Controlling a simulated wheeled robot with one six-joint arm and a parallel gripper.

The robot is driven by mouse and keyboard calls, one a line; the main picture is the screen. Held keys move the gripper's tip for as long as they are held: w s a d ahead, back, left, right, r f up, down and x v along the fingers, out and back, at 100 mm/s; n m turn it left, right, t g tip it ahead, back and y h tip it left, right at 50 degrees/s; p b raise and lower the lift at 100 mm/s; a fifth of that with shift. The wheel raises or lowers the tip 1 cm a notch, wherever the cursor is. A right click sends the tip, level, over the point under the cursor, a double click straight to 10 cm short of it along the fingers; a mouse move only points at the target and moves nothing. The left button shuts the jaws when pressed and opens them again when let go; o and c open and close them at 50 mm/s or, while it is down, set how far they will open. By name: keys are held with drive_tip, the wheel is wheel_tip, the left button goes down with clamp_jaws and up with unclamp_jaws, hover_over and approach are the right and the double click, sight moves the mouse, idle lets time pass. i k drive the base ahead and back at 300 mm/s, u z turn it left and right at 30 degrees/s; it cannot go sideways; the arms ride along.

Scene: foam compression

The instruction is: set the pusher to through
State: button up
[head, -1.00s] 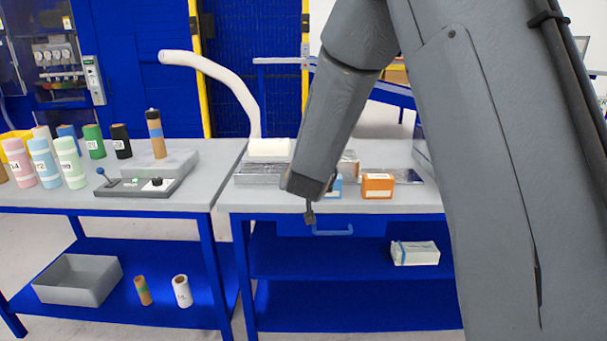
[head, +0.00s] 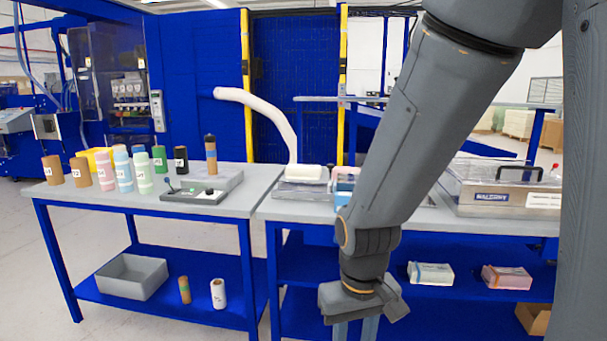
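A control box (head: 208,196) lies near the front of the left table. A short lever with a dark knob (head: 168,182) stands at its left end, leaning left. The lever's markings are too small to read. Behind the box, a brown tube with a dark top (head: 210,155) stands on a grey block (head: 226,179). My gripper (head: 355,331) hangs low in front of the right table, to the right of the control box and well apart from it. Its fingers are spread with a gap between them and look empty; their tips are cut off by the picture's lower edge.
Several coloured rolls (head: 142,170) stand on the left table. A metal case (head: 500,190) sits on the right table. Open floor lies in front of the left table.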

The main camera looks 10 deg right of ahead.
sight(330, 166)
drive_tip(key=u, duration=0.1)
drive_tip(key=k, duration=0.5)
drive_tip(key=u, duration=0.9)
drive_tip(key=i, duration=1)
drive_tip(key=z, duration=0.6)
drive_tip(key=i, duration=0.65)
drive_tip(key=z, duration=0.65)
